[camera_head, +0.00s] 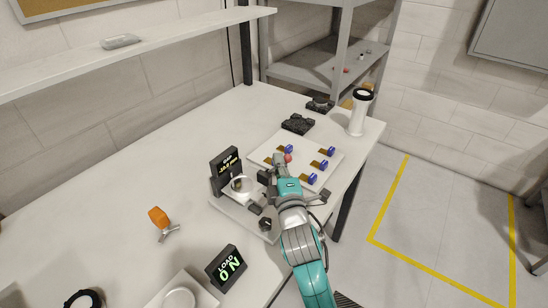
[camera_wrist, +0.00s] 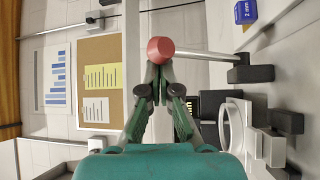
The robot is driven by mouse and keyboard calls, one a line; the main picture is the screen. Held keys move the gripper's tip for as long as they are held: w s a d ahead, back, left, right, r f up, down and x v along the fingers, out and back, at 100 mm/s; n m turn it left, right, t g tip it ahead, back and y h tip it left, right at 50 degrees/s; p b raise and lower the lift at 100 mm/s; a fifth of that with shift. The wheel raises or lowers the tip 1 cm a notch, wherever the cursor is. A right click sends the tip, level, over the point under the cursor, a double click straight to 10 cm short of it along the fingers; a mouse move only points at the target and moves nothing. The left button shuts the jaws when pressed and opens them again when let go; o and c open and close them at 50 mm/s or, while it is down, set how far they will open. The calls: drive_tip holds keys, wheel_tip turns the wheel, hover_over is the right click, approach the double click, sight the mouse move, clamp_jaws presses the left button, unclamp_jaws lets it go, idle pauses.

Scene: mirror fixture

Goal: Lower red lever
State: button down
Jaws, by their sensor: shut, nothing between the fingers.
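The red lever's ball knob (camera_head: 288,157) shows just beside the tip of my gripper (camera_head: 280,159) in the head view. In the wrist view the red knob (camera_wrist: 160,50) sits at the end of a pale rod that runs to a black block (camera_wrist: 250,72). That view is turned on its side, and the rod looks upright in the room. My gripper (camera_wrist: 158,68) is shut and empty, its fingertips right at the knob. I cannot tell whether they touch it. The round mirror mount (camera_head: 242,185) stands on the fixture plate, left of my arm.
A black gap display (camera_head: 226,171) stands behind the mirror mount. A load display (camera_head: 226,267) reads 0 N near the front. A white board (camera_head: 268,150) with several blue-marked pieces lies beyond my gripper. A white cylinder (camera_head: 361,112) stands at the far right.

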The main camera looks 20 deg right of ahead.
drive_tip(key=shift+s+d+f, duration=0.45)
drive_tip(key=shift+s+f, duration=0.15)
drive_tip(key=shift+f, duration=0.05)
drive_tip(key=shift+s+d+f, duration=0.4)
drive_tip(key=shift+s+f, duration=0.15)
drive_tip(key=shift+f, duration=0.05)
drive_tip(key=shift+s+d+f, duration=0.2)
drive_tip(key=shift+s+f, duration=0.05)
drive_tip(key=shift+f, duration=0.2)
drive_tip(key=shift+s+d+f, duration=0.15)
drive_tip(key=shift+s+f, duration=0.1)
drive_tip(key=shift+f, duration=0.2)
drive_tip(key=shift+s+d+f, duration=0.1)
drive_tip(key=shift+s+f, duration=0.05)
drive_tip(key=shift+f, duration=0.35)
drive_tip(key=shift+s+d+f, duration=0.1)
drive_tip(key=shift+s+f, duration=0.05)
drive_tip(key=shift+f, duration=0.35)
drive_tip(key=s, duration=0.4)
drive_tip(key=s+a+f, duration=0.1)
drive_tip(key=s, duration=0.6)
drive_tip(key=shift+s+a+f, duration=0.25)
drive_tip(key=shift+s+f, duration=0.05)
drive_tip(key=shift+s, duration=0.1)
